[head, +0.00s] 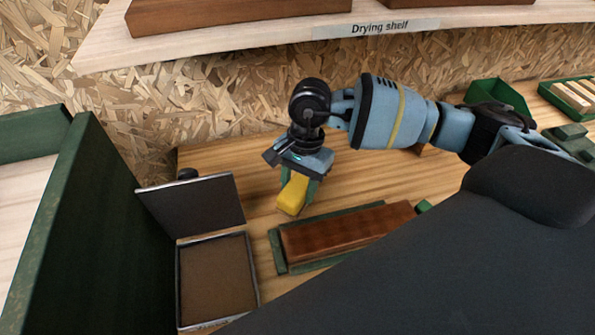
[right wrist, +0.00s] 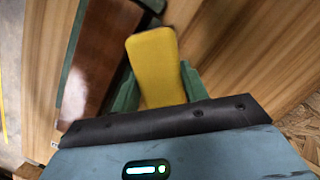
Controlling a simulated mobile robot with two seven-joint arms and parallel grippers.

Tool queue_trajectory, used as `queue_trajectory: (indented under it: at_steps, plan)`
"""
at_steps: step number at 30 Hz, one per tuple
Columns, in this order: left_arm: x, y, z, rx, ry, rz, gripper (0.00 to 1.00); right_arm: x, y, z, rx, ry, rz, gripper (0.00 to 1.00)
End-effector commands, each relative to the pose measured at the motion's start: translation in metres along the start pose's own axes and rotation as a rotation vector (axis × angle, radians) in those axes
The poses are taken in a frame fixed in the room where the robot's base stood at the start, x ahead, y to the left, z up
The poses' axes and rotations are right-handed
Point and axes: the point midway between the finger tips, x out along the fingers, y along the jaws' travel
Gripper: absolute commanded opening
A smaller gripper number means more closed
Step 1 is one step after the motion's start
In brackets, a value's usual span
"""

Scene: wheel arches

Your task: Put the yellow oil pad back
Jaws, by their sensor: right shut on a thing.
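The yellow oil pad (head: 292,195) is held in my right gripper (head: 298,184), above the wooden bench. In the right wrist view the yellow pad (right wrist: 156,62) sticks out between the green fingers of my right gripper (right wrist: 154,92), which are shut on it. An open flat box (head: 216,280) with a brown inside stands at the lower left of the head view, its dark lid (head: 194,208) raised at the back. The pad is to the right of this box and apart from it. My left gripper is not in view.
A reddish-brown wooden board (head: 345,230) lies in a green holder (head: 278,258) in front of the gripper. A green wall (head: 75,215) stands left of the box. The drying shelf (head: 255,38) overhangs the back. Green bins (head: 497,95) stand at the right.

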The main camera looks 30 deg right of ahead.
Motion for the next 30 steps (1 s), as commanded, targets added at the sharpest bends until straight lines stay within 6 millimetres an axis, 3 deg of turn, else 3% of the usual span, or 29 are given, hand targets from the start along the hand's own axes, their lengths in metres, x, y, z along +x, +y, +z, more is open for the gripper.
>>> queue_trajectory:
  at_steps: [6, 12, 22, 30]
  plan:
    - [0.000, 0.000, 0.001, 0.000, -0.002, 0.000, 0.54, -0.004, -0.023, -0.036, 0.003, -0.001, 0.000, 0.07]
    - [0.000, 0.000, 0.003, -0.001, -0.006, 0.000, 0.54, -0.006, -0.037, -0.059, 0.001, -0.001, 0.001, 0.07]
    - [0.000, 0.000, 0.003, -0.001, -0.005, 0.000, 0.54, -0.005, -0.041, -0.066, -0.001, -0.001, 0.001, 0.07]
    - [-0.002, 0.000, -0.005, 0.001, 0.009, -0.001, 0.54, 0.022, -0.041, -0.072, 0.000, -0.001, 0.000, 0.07]
